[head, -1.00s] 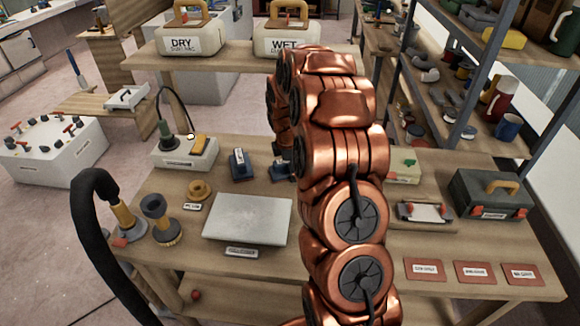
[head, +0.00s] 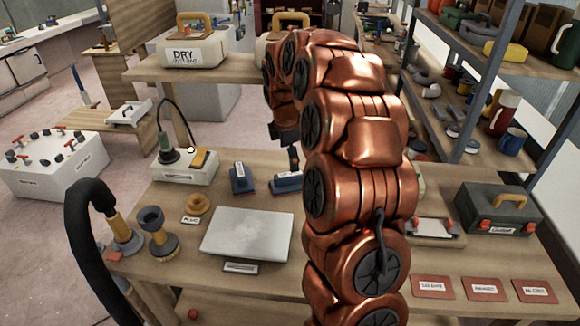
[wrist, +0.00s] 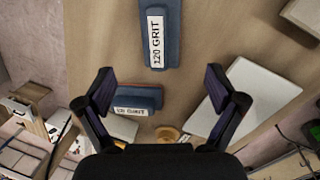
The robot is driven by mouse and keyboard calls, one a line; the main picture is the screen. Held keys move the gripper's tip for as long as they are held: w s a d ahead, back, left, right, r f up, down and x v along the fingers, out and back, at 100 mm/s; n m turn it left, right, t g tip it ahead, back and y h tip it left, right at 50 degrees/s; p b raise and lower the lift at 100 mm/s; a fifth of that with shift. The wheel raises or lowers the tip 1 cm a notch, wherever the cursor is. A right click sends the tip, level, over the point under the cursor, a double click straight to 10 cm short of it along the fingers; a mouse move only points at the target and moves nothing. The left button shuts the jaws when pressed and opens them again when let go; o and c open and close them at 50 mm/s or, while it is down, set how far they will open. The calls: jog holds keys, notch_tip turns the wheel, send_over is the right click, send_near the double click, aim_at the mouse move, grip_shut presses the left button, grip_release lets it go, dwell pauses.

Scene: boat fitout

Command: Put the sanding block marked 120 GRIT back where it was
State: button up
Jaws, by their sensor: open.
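The sanding block marked 120 GRIT (wrist: 153,34) is blue with a white label, lying on the wooden bench. It is at the top of the wrist view, beyond my fingertips. In the head view the block (head: 286,182) is partly hidden by my arm. A second blue block (wrist: 138,98) lies nearby; its label is too blurred to read surely. In the head view this block (head: 241,178) is left of the first. My gripper (wrist: 159,86) is open and empty above the bench, apart from both blocks.
A soldering-type station (head: 184,166) stands left. A raised shelf (head: 150,72) carries a DRY case (head: 193,52). A dark toolbox (head: 497,208) and red tags (head: 481,289) are right.

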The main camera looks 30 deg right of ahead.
jog(key=s+a+r+m+g+y, duration=0.1)
jog(key=s+a+r+m, duration=0.15)
jog(key=s+a, duration=0.45)
jog(key=s+a+r+m, duration=0.2)
jog(key=s+a+m, duration=0.1)
jog(key=s+a, duration=0.4)
jog(key=s+a+f+m+g, duration=0.1)
jog(key=s+a+m, duration=0.3)
jog(key=s, duration=0.7)
jog(key=s+a+f+m+g, duration=0.1)
jog(key=s+a+m, duration=0.3)
jog(key=s, duration=0.8)
jog(key=shift+a+f+m+y, duration=0.3)
jog(key=shift+a+f+m, duration=0.05)
jog(key=shift+f, duration=0.05)
